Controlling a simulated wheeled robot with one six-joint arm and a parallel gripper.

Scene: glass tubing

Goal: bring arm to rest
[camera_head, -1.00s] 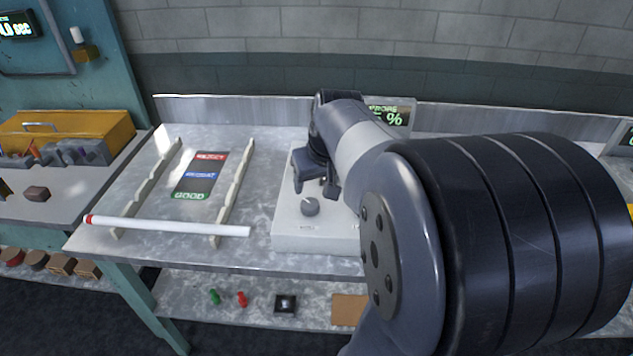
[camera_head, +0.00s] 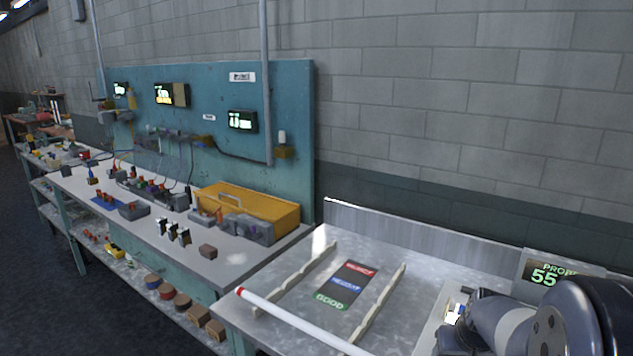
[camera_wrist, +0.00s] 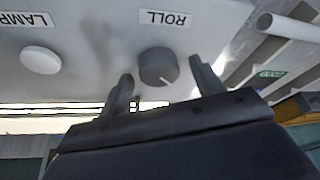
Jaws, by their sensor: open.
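My gripper (camera_head: 456,335) is at the lower right of the head view, over a pale control box (camera_head: 428,338). In the wrist view its two fingers (camera_wrist: 162,76) are apart, with a dark grey knob (camera_wrist: 158,67) labelled ROLL showing between and beyond them. I cannot tell whether they touch it; nothing is held. A white glass tube (camera_head: 300,322) with a red end lies across the front of two notched rails (camera_head: 298,280) (camera_head: 380,308). Part of a white tube (camera_wrist: 290,27) shows at the wrist view's upper right.
A mat (camera_head: 347,286) with red, blue and green bands lies between the rails. A display (camera_head: 545,272) reading PROBE 55 stands behind the box. A white LAMP button (camera_wrist: 40,60) is beside the knob. A second bench (camera_head: 225,262) at left holds a yellow toolbox (camera_head: 250,208) and small parts.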

